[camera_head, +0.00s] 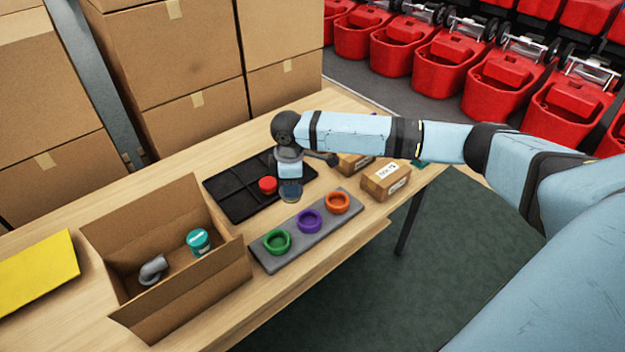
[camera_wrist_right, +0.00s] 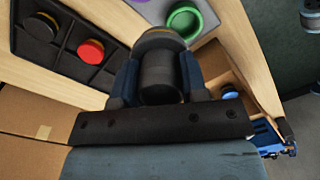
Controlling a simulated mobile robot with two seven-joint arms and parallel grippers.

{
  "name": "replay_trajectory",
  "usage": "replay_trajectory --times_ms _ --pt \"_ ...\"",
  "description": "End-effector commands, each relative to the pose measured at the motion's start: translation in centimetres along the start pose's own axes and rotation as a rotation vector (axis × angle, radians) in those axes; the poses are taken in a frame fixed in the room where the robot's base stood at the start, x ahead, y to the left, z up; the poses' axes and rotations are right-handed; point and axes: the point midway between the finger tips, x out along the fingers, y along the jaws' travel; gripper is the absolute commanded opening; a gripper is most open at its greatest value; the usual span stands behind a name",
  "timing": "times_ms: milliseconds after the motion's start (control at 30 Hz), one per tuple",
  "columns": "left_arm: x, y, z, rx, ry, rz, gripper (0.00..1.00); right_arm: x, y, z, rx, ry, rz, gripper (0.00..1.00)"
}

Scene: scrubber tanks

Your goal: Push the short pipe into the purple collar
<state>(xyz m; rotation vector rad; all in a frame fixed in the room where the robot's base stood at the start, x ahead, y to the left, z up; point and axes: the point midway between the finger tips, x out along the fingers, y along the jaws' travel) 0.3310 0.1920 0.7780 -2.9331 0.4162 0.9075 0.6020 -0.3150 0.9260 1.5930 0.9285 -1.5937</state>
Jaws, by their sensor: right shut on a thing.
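The purple collar (camera_head: 309,221) is the middle ring on a grey board (camera_head: 335,216), between the green collar (camera_head: 277,242) and the orange collar (camera_head: 337,202). My right gripper (camera_head: 290,186) is over the table between the black tray and the board, behind and left of the purple collar. In the right wrist view, its fingers (camera_wrist_right: 160,82) are shut on a dark, short cylinder with a yellowish rim, the short pipe (camera_wrist_right: 159,72). The pipe is apart from the purple collar; its lower end is hard to make out. My left gripper is not in view.
The black compartment tray (camera_head: 236,201) holds a red cap (camera_head: 268,185). An open cardboard box (camera_head: 205,282) with a grey elbow (camera_head: 152,270) and a teal-lidded can (camera_head: 199,241) stands left. Small cartons (camera_head: 386,180) lie right, a yellow sheet (camera_head: 38,270) far left.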

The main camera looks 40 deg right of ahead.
Motion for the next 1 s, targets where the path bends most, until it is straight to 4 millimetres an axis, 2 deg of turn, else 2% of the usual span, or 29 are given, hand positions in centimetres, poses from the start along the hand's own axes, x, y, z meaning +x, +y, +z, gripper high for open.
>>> replay_trajectory --times_ms 200,400,667,1000 --pt "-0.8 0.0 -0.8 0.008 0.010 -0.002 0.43 2.8 1.6 3.2 -0.396 -0.009 0.006 0.17" --pt "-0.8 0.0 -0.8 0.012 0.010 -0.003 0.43 4.1 2.2 4.5 -0.582 -0.012 0.012 0.17" --pt "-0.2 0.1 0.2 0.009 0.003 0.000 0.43 5.2 2.4 4.7 -0.613 -0.013 0.013 0.17" --pt "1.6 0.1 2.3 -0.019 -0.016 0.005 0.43 8.4 2.4 4.8 -0.611 -0.013 0.012 0.17"
